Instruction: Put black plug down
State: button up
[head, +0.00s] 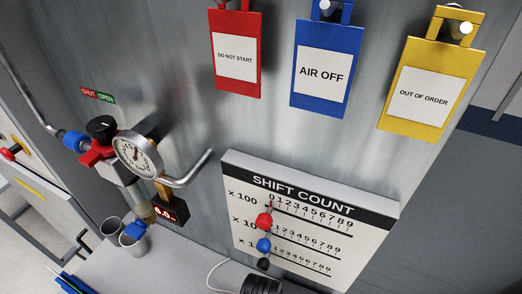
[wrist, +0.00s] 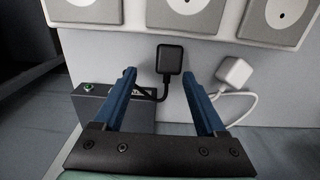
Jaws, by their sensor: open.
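The black plug (wrist: 169,58) is a small dark block with a black cable. In the wrist view it shows against a pale upright surface, just below a row of white sockets (wrist: 185,14). Its cable runs down and left to a dark box (wrist: 112,108) with a green light. My gripper (wrist: 160,76) has blue fingers, spread wide and empty. The plug appears beyond and between the fingertips, apart from both. I cannot tell whether the plug touches the surface behind it. I cannot make out the plug in the head view.
A white plug (wrist: 235,71) with a white cable is close to the right finger. The head view shows a gauge (head: 137,154) with pipes, metal cups (head: 132,237), a shift count board (head: 300,220) and red, blue and yellow hanging tags (head: 327,92). A dark ribbed object (head: 262,285) is at the bottom edge.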

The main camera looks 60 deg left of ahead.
notch_tip(320, 180, up, 9)
dwell(0.8)
